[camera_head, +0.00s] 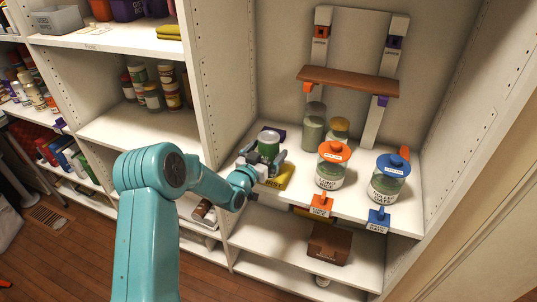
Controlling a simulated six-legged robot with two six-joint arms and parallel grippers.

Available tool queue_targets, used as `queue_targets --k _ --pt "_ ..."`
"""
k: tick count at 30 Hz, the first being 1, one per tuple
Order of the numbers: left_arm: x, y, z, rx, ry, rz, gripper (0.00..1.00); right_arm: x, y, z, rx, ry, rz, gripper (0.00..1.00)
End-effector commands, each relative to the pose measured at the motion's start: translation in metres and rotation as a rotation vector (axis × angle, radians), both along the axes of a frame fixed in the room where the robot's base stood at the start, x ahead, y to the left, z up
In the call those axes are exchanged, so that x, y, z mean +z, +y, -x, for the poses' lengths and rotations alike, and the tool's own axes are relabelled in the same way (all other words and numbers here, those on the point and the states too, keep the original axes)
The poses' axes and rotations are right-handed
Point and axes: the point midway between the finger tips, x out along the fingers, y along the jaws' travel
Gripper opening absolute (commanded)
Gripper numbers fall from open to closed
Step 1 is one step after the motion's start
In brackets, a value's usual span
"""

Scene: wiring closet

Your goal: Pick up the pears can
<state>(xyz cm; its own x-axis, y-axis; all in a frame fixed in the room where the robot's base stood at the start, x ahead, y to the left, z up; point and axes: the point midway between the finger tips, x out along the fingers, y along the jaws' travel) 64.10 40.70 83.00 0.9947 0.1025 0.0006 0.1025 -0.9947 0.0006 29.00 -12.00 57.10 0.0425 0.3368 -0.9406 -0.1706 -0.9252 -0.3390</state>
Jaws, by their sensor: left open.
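A green can with a pale lid (268,143) stands on the white shelf at the left of the right-hand bay. Its label is too small to read, so I cannot tell whether it is the pears can. My left gripper (265,157) reaches in from the left, open, with its fingers around the lower part of this can. I cannot tell whether either finger touches it. The can's base is hidden by the gripper. My right gripper is not in view.
A yellow item (284,180) lies just below the gripper. An orange-lidded jar (331,172) and a blue-lidded jar (387,184) stand to the right. A tall jar (313,130) stands behind. An upright panel (226,95) borders the bay's left side.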

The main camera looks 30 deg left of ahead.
Motion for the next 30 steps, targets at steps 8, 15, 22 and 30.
queue_targets --k 8,15,22,30 --pt "0.001 0.002 -0.028 0.000 0.000 0.000 1.00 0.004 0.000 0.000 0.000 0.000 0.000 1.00" --pt "0.001 0.002 -0.027 0.000 0.000 0.000 0.80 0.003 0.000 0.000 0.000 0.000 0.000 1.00" --pt "0.002 0.002 -0.028 0.001 -0.003 -0.001 0.20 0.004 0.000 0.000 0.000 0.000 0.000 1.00" --pt "0.008 0.002 -0.028 0.001 -0.005 -0.002 0.19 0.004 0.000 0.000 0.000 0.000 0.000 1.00"
